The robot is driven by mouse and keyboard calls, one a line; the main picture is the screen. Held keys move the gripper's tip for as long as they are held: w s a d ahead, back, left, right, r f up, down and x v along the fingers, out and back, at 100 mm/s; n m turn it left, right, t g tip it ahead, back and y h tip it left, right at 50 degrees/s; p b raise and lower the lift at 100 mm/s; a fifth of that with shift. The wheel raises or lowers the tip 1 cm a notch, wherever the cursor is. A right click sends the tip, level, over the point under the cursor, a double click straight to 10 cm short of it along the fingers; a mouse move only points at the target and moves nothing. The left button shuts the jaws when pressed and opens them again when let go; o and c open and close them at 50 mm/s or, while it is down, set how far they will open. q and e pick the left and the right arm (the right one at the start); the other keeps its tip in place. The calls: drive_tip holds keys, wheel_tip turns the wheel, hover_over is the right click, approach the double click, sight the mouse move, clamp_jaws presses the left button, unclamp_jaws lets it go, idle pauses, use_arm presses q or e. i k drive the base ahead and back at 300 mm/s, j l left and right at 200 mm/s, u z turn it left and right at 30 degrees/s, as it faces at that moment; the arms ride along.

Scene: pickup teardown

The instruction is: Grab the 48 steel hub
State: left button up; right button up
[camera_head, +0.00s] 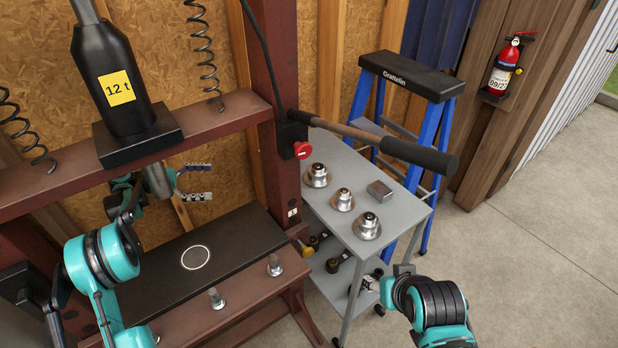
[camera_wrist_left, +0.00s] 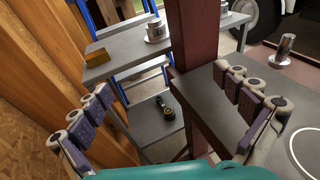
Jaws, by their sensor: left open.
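Three silver steel hubs stand in a row on the grey cart top: a far one (camera_head: 317,175), a middle one (camera_head: 343,200) and a near one (camera_head: 367,227). I cannot read a 48 on any of them. One hub (camera_wrist_left: 155,31) also shows in the left wrist view, beyond the press column. My left gripper (camera_head: 195,182) is open and empty behind the press bed, left of the column and well apart from the hubs. Its spread fingers also show in the left wrist view (camera_wrist_left: 167,108). My right gripper (camera_head: 371,284) is low beside the cart, small and partly hidden.
The dark red press column (camera_head: 275,120) stands between my left gripper and the cart (camera_head: 403,213). A long-handled bar (camera_head: 370,138) reaches over the cart. A metal block (camera_head: 381,190) lies beside the hubs. Pins (camera_head: 274,265) stand on the press's front beam. A blue stepladder (camera_head: 440,135) stands behind.

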sight(315, 180)
drive_tip(key=k+l, duration=0.3)
drive_tip(key=k, duration=0.15)
drive_tip(key=k+l, duration=0.3)
drive_tip(key=k, duration=0.15)
